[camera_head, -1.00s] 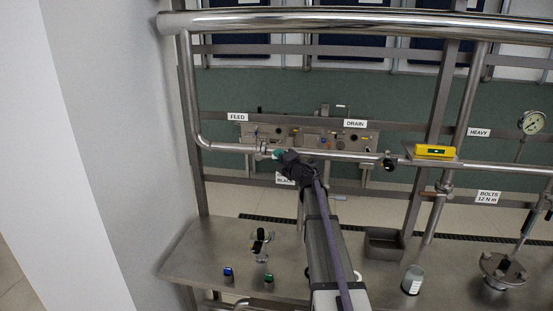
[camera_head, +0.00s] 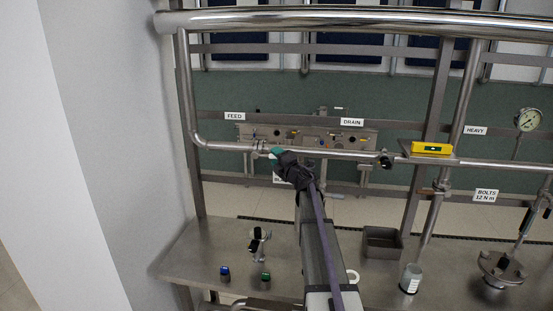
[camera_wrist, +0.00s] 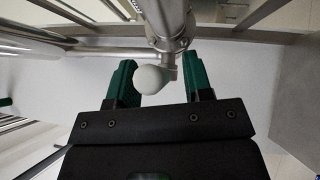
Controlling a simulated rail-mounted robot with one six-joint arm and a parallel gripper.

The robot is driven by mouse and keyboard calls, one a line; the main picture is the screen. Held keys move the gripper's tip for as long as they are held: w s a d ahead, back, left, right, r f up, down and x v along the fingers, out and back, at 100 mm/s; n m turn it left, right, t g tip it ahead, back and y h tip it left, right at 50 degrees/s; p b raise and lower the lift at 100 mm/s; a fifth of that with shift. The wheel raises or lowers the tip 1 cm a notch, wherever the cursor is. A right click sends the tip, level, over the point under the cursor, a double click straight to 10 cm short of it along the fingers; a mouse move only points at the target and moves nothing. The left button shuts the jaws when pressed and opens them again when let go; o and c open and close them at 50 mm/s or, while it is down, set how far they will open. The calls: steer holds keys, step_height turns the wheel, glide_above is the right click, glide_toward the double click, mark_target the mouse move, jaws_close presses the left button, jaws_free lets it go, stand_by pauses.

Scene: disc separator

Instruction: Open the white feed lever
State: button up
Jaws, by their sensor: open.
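The feed lever shows in the wrist view as a white rounded knob (camera_wrist: 152,82) beside a metal valve fitting on a pipe. My gripper (camera_wrist: 160,68) is open, with one green finger on each side of the knob. In the head view, my gripper (camera_head: 273,155) is at the horizontal pipe, just right of the valve fitting (camera_head: 260,147) and below the FEED label (camera_head: 235,116).
The steel pipe (camera_head: 225,146) runs left and right past my gripper. A panel of small valves (camera_head: 310,136) stands behind it. A yellow level (camera_head: 432,148) lies to the right. Below are a steel bench (camera_head: 200,249), a grey bin (camera_head: 383,241) and a jar (camera_head: 411,279).

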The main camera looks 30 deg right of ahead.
steer(key=s+f+b, duration=0.1)
steer(key=s, duration=0.9)
steer(key=shift+s+d+f, duration=0.25)
steer(key=shift+d+f, duration=0.05)
